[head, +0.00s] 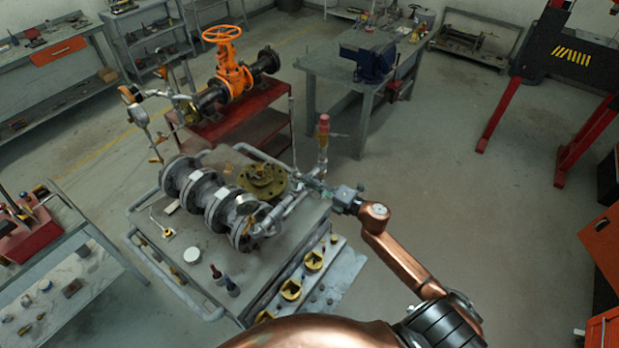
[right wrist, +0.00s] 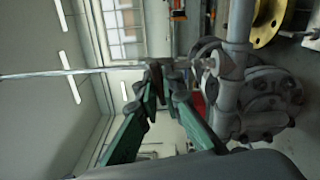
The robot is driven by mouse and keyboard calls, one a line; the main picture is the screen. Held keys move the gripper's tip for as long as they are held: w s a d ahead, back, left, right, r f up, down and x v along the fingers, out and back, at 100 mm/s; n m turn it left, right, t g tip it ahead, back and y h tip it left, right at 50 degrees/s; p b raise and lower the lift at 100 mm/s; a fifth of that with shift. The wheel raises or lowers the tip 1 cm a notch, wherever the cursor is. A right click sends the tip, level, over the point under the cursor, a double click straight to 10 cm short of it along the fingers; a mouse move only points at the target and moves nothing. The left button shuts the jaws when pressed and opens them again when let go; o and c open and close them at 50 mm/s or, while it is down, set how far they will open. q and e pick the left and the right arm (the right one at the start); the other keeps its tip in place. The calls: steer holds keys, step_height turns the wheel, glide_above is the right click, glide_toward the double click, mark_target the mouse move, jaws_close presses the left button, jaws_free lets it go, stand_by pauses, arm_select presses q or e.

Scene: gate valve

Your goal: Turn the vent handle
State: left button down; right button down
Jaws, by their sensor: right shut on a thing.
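My right gripper (head: 318,188) reaches in from the lower right to the pipework beside the grey flanged valve body (head: 207,195) on the metal bench. In the right wrist view its green fingers (right wrist: 165,68) meet around the vent handle, a thin straight grey rod (right wrist: 85,72) that runs away from the fingertips to the left edge. In the head view a thin upright rod (head: 292,130) stands just beyond the gripper. The exact grip point is hidden by the fingers. A grey pipe (right wrist: 238,30) lies close to the fingertips. My left gripper is not in view.
A fitting with a red cap (head: 323,125) rises close beside the gripper. A brass flange (head: 262,180) lies behind it on the bench. An orange gate valve (head: 231,75) stands on a red cart. The floor (head: 430,190) to the right is clear.

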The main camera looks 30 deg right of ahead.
steer(key=shift+d+m+p, duration=0.1)
steer(key=shift+m+p, duration=0.5)
steer(key=shift+m, duration=0.5)
steer(key=c, duration=2.1)
jaws_free()
steer(key=v, duration=1.2)
steer(key=shift+f, duration=0.1)
